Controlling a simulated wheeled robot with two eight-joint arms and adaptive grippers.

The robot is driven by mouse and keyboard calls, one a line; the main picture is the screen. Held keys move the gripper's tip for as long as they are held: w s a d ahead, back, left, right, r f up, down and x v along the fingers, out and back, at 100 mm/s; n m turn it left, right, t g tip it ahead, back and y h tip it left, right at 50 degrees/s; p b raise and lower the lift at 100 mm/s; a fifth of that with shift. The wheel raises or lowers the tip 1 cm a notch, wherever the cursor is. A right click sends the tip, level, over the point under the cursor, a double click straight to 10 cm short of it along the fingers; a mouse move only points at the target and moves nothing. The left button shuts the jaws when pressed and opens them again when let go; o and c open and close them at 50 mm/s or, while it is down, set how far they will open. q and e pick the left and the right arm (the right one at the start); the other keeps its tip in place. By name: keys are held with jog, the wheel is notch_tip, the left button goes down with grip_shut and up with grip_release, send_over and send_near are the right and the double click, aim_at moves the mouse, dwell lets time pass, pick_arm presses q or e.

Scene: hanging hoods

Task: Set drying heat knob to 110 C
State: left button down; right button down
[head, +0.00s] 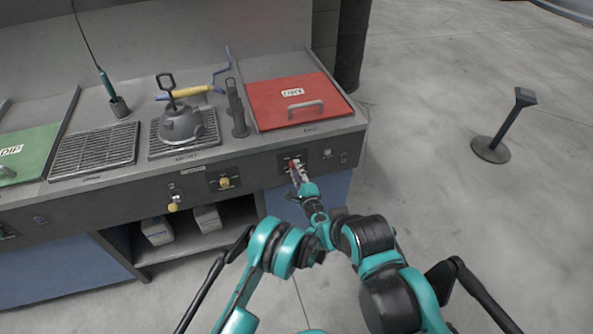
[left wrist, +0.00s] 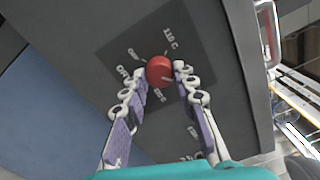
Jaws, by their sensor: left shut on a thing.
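The red round knob (left wrist: 159,71) sits on a dark square plate marked OFF and 110 C, with other labels partly hidden or hard to read. My left gripper (left wrist: 160,75) is shut on the knob, with one fingertip on each side of it. The 110 C label (left wrist: 171,38) is above the knob in the left wrist view. Which mark the knob points to cannot be told. In the head view my left gripper (head: 297,172) reaches the counter's front panel below the red lid, and it mostly hides the knob. My right gripper is not seen.
A red lid (head: 280,92) with a handle lies on the counter above the knob. Yellow knobs (head: 224,183) sit further left on the panel. A grey kettle (head: 180,122) stands on a grate. A black post (head: 505,125) stands on the open floor at right.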

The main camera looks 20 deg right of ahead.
pick_arm(q)
jog(key=shift+a+r+n, duration=0.1)
jog(key=shift+n, duration=4.2)
jog(key=shift+r+n, duration=0.1)
jog(key=shift+n, duration=4.2)
jog(key=c, duration=1.2)
grip_release()
jog(key=shift+w+f, duration=0.1)
